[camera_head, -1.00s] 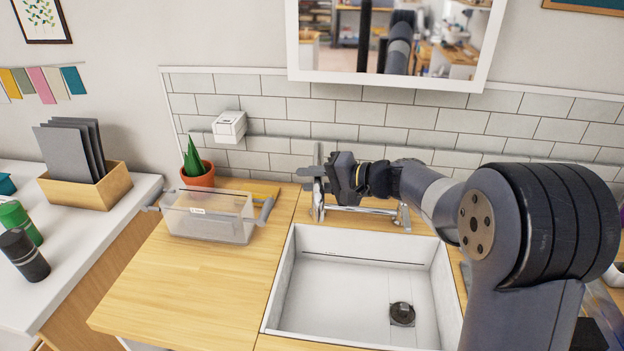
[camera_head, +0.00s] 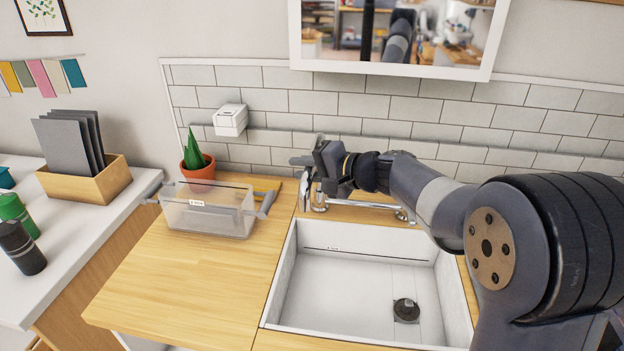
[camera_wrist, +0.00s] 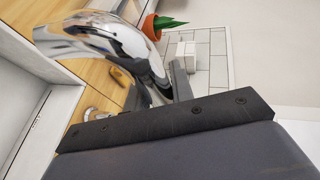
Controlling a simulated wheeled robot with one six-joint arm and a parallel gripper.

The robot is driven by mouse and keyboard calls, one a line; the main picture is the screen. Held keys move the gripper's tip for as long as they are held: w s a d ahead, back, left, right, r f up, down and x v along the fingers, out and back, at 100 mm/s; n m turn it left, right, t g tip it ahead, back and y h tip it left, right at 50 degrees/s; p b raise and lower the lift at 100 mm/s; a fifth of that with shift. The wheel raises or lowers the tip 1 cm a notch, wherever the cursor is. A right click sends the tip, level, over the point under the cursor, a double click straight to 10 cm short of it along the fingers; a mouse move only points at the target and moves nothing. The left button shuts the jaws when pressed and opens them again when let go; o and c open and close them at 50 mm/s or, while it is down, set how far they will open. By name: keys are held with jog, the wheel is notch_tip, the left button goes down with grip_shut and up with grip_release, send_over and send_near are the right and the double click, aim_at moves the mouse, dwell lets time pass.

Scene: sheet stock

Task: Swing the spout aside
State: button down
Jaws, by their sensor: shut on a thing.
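The chrome spout (camera_wrist: 115,48) fills the upper left of the wrist view as a thick shiny curve. In the head view, only a little of the spout (camera_head: 306,186) shows beside my gripper, above the back left corner of the sink (camera_head: 276,283). My gripper (camera_head: 304,165) is shut on the spout. In the wrist view, the dark fingers of my gripper (camera_wrist: 158,88) lie against the chrome. Most of the grip is hidden by the gripper body. The chrome tap base (camera_head: 365,203) runs along the back rim of the sink.
A clear bin (camera_head: 205,215) stands on the wooden counter (camera_head: 190,285) left of the sink, with a potted plant (camera_head: 197,172) behind it. A white box (camera_head: 230,120) is on the tiled wall. The counter's front is clear. The sink holds only a dark drain (camera_head: 406,310).

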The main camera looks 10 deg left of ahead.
aim_at(312, 172)
jog(key=shift+w+a+m+t+h+b, duration=0.15)
jog(key=shift+a+m+t+h+b, duration=0.25)
jog(key=shift+a+m+t+b, duration=0.35)
jog(key=shift+w+a+m+t+h+b, duration=0.2)
jog(key=shift+a+m+t+h+b, duration=0.35)
jog(key=shift+a, duration=0.4)
jog(key=shift+w+a+m+t+h+b, duration=0.2)
jog(key=shift+a+m+t+b, duration=0.3)
jog(key=shift+a+t, duration=0.35)
jog(key=c, duration=1.2)
grip_release()
jog(key=shift+c, duration=0.2)
jog(key=b+v, duration=0.1)
jog(key=v, duration=1)
jog(key=shift+a, duration=0.1)
jog(key=p+x, duration=0.1)
jog(key=x, duration=0.9)
jog(key=shift+w+f+g, duration=0.2)
jog(key=shift+g, duration=0.15)
